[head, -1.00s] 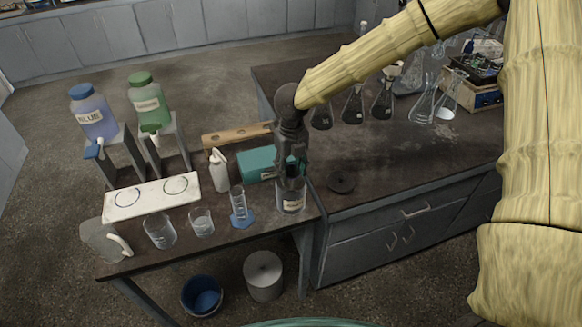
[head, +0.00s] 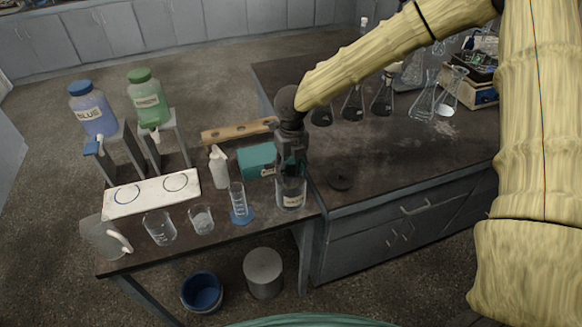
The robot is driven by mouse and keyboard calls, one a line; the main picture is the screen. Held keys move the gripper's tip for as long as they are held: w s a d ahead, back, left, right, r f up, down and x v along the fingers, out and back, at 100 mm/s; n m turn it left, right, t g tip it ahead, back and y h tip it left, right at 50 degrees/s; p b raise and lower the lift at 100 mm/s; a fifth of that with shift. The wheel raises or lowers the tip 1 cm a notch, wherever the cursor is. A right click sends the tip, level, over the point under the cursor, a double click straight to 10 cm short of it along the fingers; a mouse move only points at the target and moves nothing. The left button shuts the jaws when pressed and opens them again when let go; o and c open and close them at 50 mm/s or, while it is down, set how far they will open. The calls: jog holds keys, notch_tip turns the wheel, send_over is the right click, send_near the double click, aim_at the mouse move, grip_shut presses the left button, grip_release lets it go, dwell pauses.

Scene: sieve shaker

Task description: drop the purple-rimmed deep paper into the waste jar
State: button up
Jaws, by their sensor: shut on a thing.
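The waste jar (head: 291,196) is a clear glass jar with a pale label. It stands upright at the right end of the lower table in the head view. My gripper (head: 291,172) points down right over the jar, with its fingertips at about the jar's mouth. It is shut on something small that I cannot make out. No purple rim shows; the purple-rimmed deep paper is not visible, and the dark fingers may hide it.
A teal box (head: 256,160) stands just behind the jar. A graduated cylinder (head: 238,200), a white bottle (head: 219,167) and beakers (head: 160,228) stand to the left. Several flasks (head: 382,98) stand farther back.

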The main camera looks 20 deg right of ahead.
jog(key=o, duration=0.7)
jog(key=shift+o, duration=0.2)
jog(key=shift+r, duration=0.15)
notch_tip(320, 180, up, 7)
jog(key=p, duration=0.6)
jog(key=shift+p, duration=0.3)
